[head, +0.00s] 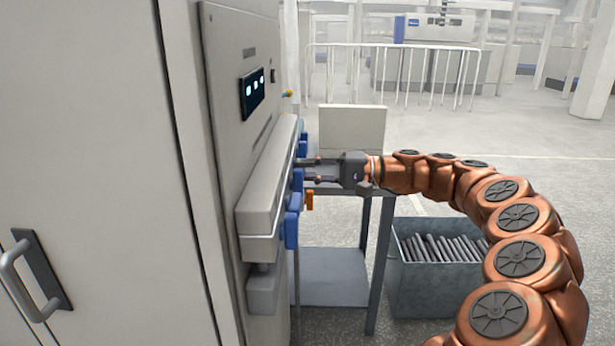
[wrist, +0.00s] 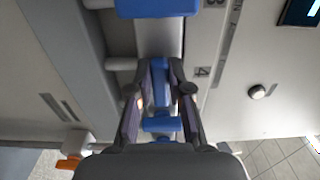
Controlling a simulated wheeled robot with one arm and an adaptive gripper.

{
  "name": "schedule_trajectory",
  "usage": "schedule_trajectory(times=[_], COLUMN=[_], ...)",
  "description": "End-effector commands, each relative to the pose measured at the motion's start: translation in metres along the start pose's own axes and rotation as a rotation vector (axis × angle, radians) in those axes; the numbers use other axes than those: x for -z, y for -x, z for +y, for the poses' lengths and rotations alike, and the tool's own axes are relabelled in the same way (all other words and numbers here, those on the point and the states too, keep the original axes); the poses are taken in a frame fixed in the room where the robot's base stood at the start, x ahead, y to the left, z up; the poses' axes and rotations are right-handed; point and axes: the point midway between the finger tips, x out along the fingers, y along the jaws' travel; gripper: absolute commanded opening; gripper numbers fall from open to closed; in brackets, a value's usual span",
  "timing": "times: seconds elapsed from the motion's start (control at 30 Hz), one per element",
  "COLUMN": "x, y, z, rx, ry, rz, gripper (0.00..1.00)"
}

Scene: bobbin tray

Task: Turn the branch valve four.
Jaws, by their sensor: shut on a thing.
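The valve four handle is blue, and in the wrist view its blue lever (wrist: 160,84) lies between the two fingers of my gripper (wrist: 162,80). A "4" label is printed just to the right of it. The fingers are closed on the lever from both sides, and a blue crosspiece (wrist: 162,124) shows between them. In the head view my gripper (head: 303,170) reaches left to the row of blue handles on the machine's side. Its fingertips are at a blue handle (head: 297,181), partly hidden there.
Another blue handle (head: 292,221) is nearer in the head view; one (wrist: 157,7) shows at the top of the wrist view. An orange piece (head: 309,200) hangs close below my gripper. A grey bin (head: 437,284) of rods stands on the floor beside a metal stand (head: 330,275).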

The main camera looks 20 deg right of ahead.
Motion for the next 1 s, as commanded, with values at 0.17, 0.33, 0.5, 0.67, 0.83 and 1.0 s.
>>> schedule_trajectory(times=[0.17,0.33,0.5,0.67,0.83,1.0], x=[-0.0001,-0.0002,-0.0003,-0.0002,-0.0002,-0.0001], y=[-0.0001,-0.0002,-0.0002,-0.0002,-0.0002,0.0002], z=[0.0013,0.0010,0.0011,0.0008,0.0005,0.0004], rx=[-0.002,-0.002,-0.002,-0.001,-0.001,-0.001], ry=[0.013,0.013,0.013,0.013,0.013,0.013], rz=[-0.001,-0.001,-0.001,-0.001,-0.001,-0.001], gripper=[0.00,0.00,0.21,0.37,0.44,0.44])
